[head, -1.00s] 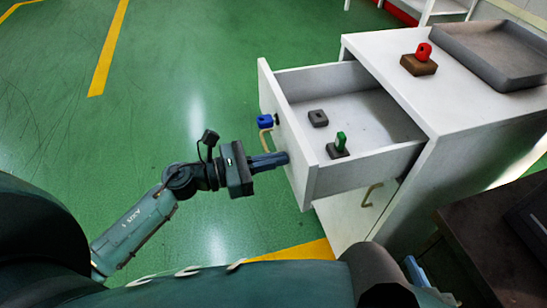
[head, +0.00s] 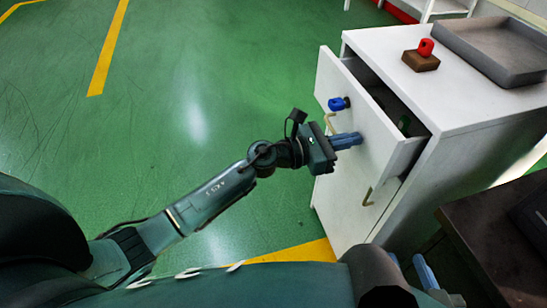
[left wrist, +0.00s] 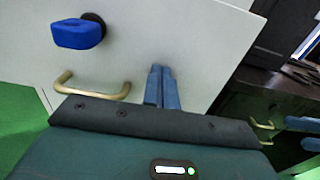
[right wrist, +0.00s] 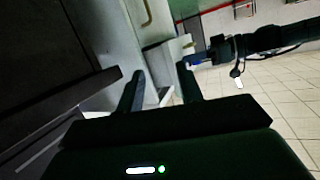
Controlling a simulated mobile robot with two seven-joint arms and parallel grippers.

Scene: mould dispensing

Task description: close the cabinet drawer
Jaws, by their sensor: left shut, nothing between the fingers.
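The white cabinet (head: 465,105) stands at the right in the head view. Its top drawer (head: 370,118) is partly open, with a narrow dark gap behind the front panel. My left gripper (head: 358,139) is shut and empty, its fingertips at the drawer front, right of the brass handle (head: 329,124) and the blue knob (head: 338,104). In the left wrist view the fingers (left wrist: 161,70) lie together against the white panel, beside the brass handle (left wrist: 92,88). My right gripper (right wrist: 160,72) is open and empty, near a dark table.
A red padlock-shaped piece on a brown block (head: 421,60) and a grey tray (head: 495,48) sit on the cabinet top. A green piece (head: 404,122) shows dimly inside the drawer. The dark table (head: 500,225) stands at the lower right. The green floor at left is clear.

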